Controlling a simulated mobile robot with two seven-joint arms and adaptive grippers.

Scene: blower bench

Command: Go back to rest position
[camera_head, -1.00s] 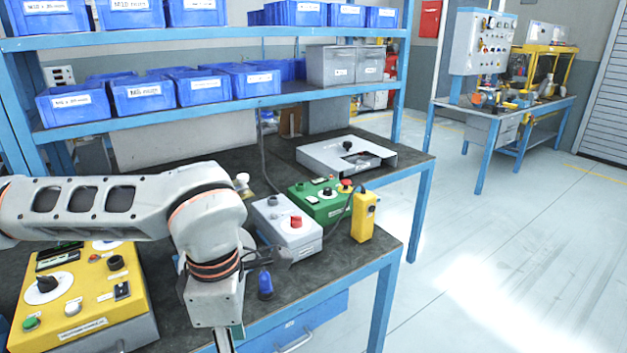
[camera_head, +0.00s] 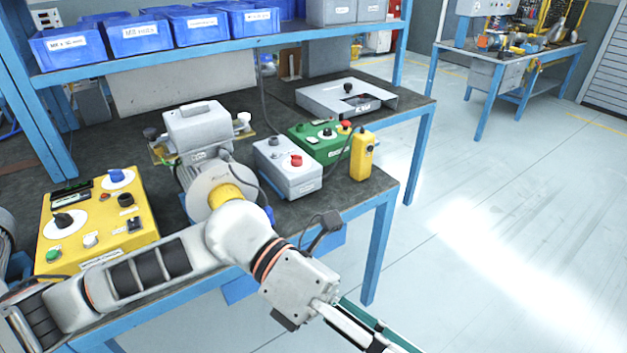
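My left arm comes in from the left and reaches across the front edge of the bench. My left gripper (camera_head: 372,334) is at the bottom, in front of the bench and over the floor, cut off by the picture edge. Its fingertips do not show clearly, so I cannot tell whether it is open or shut or holds anything. My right gripper is not in view. The blower (camera_head: 198,128), a grey motor with a round housing, stands on the bench (camera_head: 365,190) behind my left arm, which partly covers it.
A yellow control box (camera_head: 95,225) is at left. A grey box with a red button (camera_head: 288,168), a green box (camera_head: 322,145) and a yellow pendant (camera_head: 362,157) stand right of the blower. Blue bins (camera_head: 134,36) line the shelf. The floor (camera_head: 480,220) at right is clear.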

